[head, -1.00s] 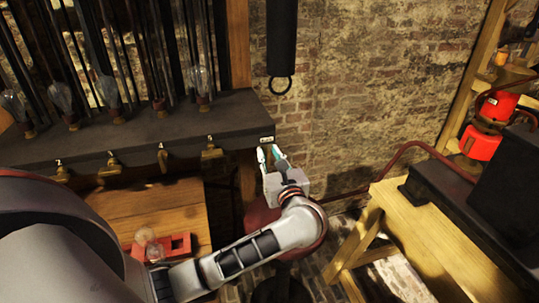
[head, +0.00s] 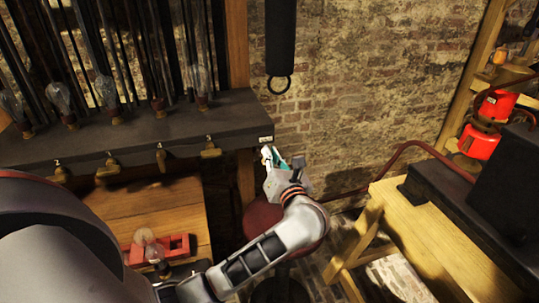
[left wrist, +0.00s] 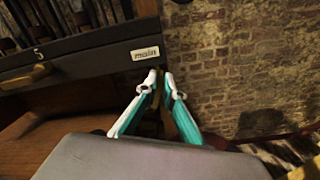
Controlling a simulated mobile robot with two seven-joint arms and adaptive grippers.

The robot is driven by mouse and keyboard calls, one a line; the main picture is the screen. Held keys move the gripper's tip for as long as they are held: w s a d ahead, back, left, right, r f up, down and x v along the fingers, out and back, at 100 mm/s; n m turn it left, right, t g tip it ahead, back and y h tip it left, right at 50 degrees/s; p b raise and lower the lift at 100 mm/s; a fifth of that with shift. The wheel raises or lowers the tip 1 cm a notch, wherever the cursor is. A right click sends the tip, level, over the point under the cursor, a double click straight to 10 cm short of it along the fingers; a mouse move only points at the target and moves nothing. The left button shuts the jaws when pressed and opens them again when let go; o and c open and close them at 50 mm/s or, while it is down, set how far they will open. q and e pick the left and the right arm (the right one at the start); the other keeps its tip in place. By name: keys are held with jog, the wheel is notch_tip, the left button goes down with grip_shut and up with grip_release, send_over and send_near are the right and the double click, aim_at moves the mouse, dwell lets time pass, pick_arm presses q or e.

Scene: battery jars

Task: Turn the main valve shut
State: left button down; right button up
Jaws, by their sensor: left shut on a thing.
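My left gripper (head: 276,158) is at the right end of the dark bench, just below the white "main" label (left wrist: 145,53). In the left wrist view, its white and teal fingers (left wrist: 161,82) are close together and shut on the main valve. The fingers hide nearly all of the valve, and its handle angle cannot be made out. The label also shows as a small white tag in the head view (head: 265,140). My right gripper is not in view.
Several numbered brass taps, one of them tap 4 (head: 161,158), line the front of the dark bench (head: 130,133). A red holder (head: 176,245) with a bulb sits on the wooden surface below. A round red stool seat (head: 262,215) is under my forearm. A wooden table (head: 440,225) stands at right.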

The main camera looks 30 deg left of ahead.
pick_arm(q)
jog(key=shift+w+d+f+m, duration=0.15)
jog(key=shift+f+m, duration=0.15)
jog(key=shift+m, duration=1.9)
jog(key=shift+w+d+f+m, duration=0.15)
jog(key=shift+f+m, duration=0.15)
jog(key=shift+m, duration=1.9)
jog(key=shift+w+d+f+m, duration=0.15)
jog(key=shift+f+m, duration=0.15)
jog(key=shift+m, duration=2.2)
jog(key=c, duration=2.2)
grip_release()
